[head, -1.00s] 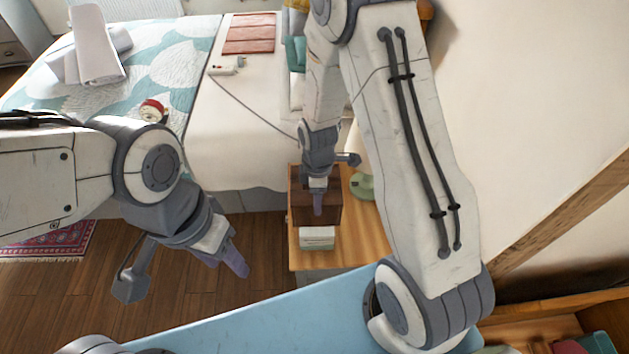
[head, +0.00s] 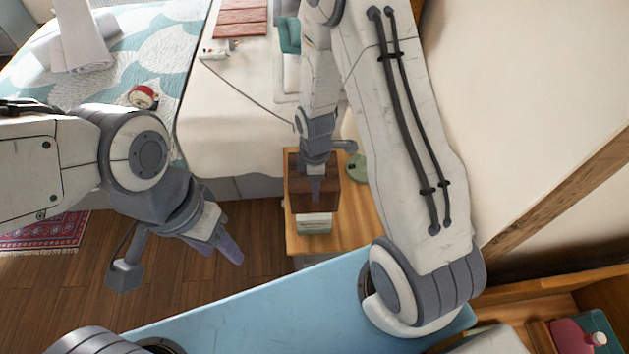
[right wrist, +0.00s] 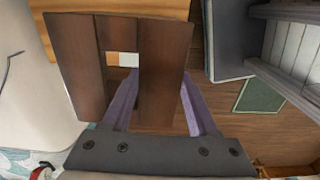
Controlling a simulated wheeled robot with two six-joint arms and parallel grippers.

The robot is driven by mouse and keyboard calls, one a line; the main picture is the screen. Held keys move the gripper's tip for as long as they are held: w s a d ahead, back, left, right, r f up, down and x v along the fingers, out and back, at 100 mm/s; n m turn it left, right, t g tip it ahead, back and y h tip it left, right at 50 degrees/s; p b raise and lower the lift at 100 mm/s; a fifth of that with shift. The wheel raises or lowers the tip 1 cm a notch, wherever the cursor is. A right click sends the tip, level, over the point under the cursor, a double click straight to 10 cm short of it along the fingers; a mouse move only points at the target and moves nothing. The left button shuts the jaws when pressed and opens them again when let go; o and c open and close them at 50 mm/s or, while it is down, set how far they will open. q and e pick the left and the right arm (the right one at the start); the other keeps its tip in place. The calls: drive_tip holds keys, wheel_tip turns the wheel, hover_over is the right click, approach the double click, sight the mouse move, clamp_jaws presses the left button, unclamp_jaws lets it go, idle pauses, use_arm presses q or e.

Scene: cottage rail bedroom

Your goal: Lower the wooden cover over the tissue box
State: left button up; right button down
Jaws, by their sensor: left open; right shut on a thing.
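The dark brown wooden cover (head: 329,197) is in my right gripper (head: 316,192), over the wooden nightstand. In the right wrist view the cover (right wrist: 80,65) shows from above, between the purple fingers (right wrist: 158,100), with a slot in its top. A white patch and a tan patch show through the slot. The pale tissue box (head: 314,224) stands on the nightstand; its front shows just below the cover's lower edge, and the rest is hidden. I cannot tell whether they touch. My left gripper (head: 222,248) is open and empty, over the floor left of the nightstand.
The nightstand (head: 358,222) has bare wood at its front right and a green round object (head: 357,168) behind. The bed (head: 225,140) is behind to the left, with a red alarm clock (head: 143,96) on it. A pale blue surface (head: 260,315) is nearest.

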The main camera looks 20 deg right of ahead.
wheel_tip(320, 180, down, 5)
drive_tip(key=b, duration=0.3)
drive_tip(key=shift+f, duration=0.2)
idle(1.2)
drive_tip(key=shift+f+b, duration=2.6)
drive_tip(key=shift+f, duration=0.95)
idle(0.9)
drive_tip(key=shift+s+f, duration=0.1)
drive_tip(key=shift+f, duration=0.2)
